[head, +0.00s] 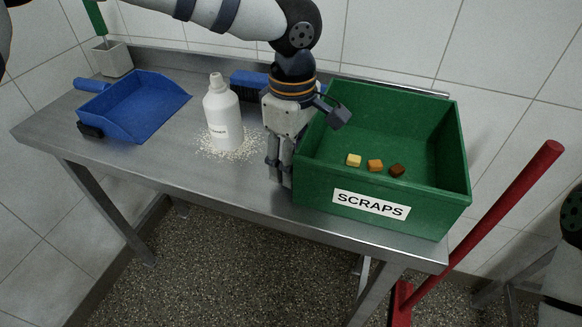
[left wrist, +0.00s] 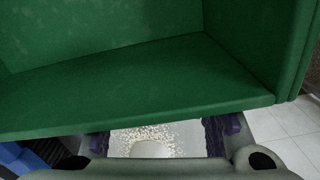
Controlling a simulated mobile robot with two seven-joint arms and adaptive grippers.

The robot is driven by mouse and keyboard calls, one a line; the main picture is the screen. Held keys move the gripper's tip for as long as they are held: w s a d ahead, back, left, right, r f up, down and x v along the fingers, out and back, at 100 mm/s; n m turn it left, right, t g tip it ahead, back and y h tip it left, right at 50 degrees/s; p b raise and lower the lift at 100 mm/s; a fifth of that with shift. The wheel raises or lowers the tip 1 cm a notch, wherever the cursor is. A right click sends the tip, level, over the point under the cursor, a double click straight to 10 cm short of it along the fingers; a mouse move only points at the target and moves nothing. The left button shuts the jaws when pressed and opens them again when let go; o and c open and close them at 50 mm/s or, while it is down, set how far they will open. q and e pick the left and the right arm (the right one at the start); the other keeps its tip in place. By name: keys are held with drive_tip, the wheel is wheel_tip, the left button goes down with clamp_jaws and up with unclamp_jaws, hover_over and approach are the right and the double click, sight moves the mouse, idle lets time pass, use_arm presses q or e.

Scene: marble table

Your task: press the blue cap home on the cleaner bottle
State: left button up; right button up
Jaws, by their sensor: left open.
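The white cleaner bottle (head: 222,115) stands upright on the metal table, among pale crumbs. Its narrow neck and top look white or grey; I see no blue cap on it or elsewhere. My left gripper (head: 279,180) points down between the bottle and the green crate, apart from the bottle and close beside the crate's left wall. Its jaws are open with nothing between them. In the left wrist view the fingers (left wrist: 155,140) show at the bottom edge, with crumbs and a pale rounded shape, probably the bottle, beyond them. My right gripper is out of view.
The green SCRAPS crate (head: 455,190) holds three small cubes (head: 375,165). A blue dustpan (head: 140,105) lies at the left, and a blue brush (head: 248,80) lies behind the bottle. A grey pot (head: 112,60) stands at the back left. A red-handled tool (head: 490,220) leans at the right.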

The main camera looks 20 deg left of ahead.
use_arm(q)
drive_tip(key=c, duration=0.8)
drive_tip(key=shift+a+r, duration=0.1)
drive_tip(key=shift+r, duration=0.15)
wheel_tip(320, 180, up, 11)
drive_tip(key=a, duration=2)
drive_tip(key=shift+w, duration=0.35)
drive_tip(key=shift+d, duration=0.1)
